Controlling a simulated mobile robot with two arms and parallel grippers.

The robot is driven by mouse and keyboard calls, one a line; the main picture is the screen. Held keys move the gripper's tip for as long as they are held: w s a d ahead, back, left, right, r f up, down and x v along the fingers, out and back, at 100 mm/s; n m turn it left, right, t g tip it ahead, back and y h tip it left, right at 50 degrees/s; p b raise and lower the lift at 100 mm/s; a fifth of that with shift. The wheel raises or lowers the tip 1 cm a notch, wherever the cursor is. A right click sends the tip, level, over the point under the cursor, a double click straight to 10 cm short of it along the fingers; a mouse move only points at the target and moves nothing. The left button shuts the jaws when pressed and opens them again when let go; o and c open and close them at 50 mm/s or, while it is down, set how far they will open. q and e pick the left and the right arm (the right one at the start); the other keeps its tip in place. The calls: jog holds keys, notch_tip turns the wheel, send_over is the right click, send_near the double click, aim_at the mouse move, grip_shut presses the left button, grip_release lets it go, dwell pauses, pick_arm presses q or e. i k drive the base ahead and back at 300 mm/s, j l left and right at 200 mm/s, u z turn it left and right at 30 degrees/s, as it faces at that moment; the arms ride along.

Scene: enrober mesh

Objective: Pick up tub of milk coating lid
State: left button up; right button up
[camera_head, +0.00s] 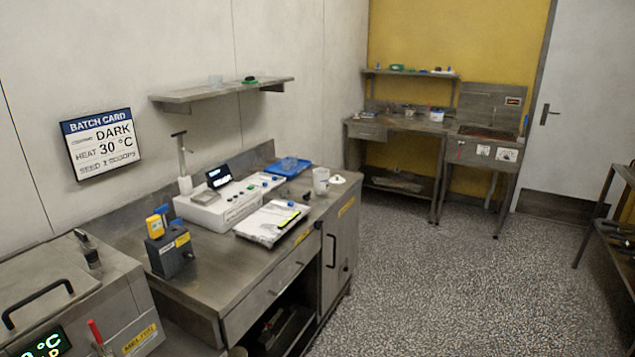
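A white tub or cup (321,181) stands upright near the far right end of the steel counter (205,282). A small flat white thing (338,180) lies just right of it; I cannot tell whether it is a lid. Another small white container (436,115) stands on the far steel table by the yellow wall. No milk coating label is readable on either container. Neither of my grippers shows in the head view.
A wall shelf (222,90) hangs above. A steel machine (60,300) stands at lower left. The speckled floor (440,280) is clear.

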aim_at(336, 180)
jog(key=i+l+u, duration=0.2)
jog(key=u, duration=0.2)
jog(key=i+l+u, duration=0.25)
jog(key=u, duration=0.15)
